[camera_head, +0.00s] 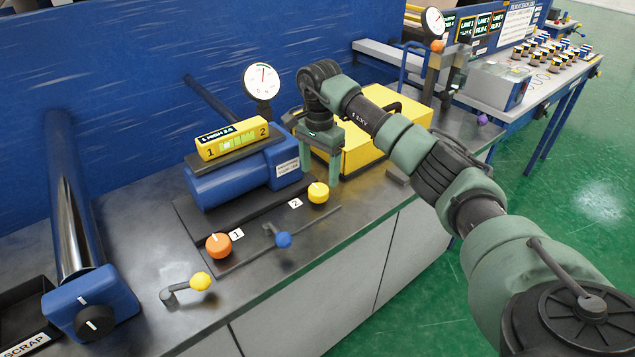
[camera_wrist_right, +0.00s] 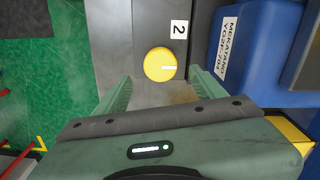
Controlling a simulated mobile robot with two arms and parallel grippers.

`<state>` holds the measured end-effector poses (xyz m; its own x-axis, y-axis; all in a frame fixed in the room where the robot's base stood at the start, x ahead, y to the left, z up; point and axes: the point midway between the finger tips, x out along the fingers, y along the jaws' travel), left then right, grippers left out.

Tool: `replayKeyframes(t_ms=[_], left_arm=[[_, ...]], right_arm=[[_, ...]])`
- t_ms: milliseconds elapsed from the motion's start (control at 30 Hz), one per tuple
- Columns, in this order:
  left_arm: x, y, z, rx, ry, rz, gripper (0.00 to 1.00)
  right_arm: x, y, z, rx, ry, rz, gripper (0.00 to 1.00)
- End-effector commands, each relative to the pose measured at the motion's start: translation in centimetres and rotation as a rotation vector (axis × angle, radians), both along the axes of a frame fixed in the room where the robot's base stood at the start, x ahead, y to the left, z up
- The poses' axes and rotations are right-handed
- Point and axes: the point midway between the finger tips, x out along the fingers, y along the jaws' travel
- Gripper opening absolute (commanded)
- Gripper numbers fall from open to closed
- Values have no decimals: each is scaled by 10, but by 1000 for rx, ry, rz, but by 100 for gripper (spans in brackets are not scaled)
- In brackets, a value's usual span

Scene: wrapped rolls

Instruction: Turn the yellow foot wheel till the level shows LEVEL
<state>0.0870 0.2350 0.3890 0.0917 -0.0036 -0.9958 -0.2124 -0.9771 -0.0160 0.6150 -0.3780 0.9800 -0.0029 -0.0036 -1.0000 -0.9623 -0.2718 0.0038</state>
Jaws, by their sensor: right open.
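The yellow foot wheel (camera_head: 318,192) stands on the dark base plate beside a label "2". In the right wrist view the yellow wheel (camera_wrist_right: 160,64) shows from above, with a white mark pointing right. My right gripper (camera_head: 334,178) is open and empty, just behind and right of the wheel in the head view. In the wrist view its fingers (camera_wrist_right: 160,92) point toward the wheel, one on each side below it, apart from it. The yellow level (camera_head: 232,138) lies on top of the blue motor (camera_head: 245,175); its display seems to read "1 HIGH" with a small number. My left gripper is out of view.
An orange wheel (camera_head: 218,246) stands beside label "1". A blue-knobbed lever (camera_head: 283,239) and a yellow-knobbed lever (camera_head: 200,282) are at the bench front. A dial gauge (camera_head: 261,82) stands behind the motor. A yellow case (camera_head: 375,150) sits behind my right gripper.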

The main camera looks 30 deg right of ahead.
Motion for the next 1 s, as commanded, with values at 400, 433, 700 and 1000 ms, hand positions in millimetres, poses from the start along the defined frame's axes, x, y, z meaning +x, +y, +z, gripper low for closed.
replayKeyframes(t_ms=[400, 433, 700, 1000], left_arm=[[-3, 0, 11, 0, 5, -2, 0], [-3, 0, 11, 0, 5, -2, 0], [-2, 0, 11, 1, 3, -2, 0], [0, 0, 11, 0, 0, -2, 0]], right_arm=[[0, 1, -50, 3, -2, 0, 70], [0, 1, -51, 3, -2, 0, 70], [1, 1, -52, 3, -3, 0, 62], [1, 1, -52, 3, -3, -2, 8]])
